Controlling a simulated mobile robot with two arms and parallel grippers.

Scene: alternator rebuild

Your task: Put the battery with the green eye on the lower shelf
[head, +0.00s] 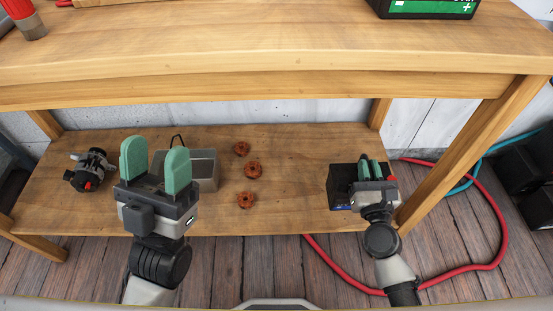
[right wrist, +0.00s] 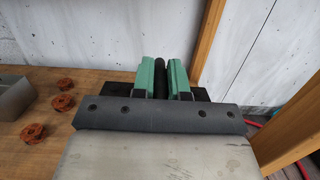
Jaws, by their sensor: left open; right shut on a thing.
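A black battery (head: 341,179) is at the right end of the lower shelf (head: 290,185), near its front edge. My right gripper (head: 370,170) is shut on its black handle, which also shows between the green fingers in the right wrist view (right wrist: 161,82). The battery looks upright; I cannot tell whether its base touches the shelf. Its eye is hidden. My left gripper (head: 156,164) is open and empty, in front of the left part of the shelf.
A grey metal bin (head: 203,168), several copper-coloured rotor-like parts (head: 252,170) and an alternator (head: 90,168) are on the lower shelf. A black box with a green label (head: 428,8) stands on the tabletop. A red hose (head: 488,262) and black boxes (head: 535,165) are at right.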

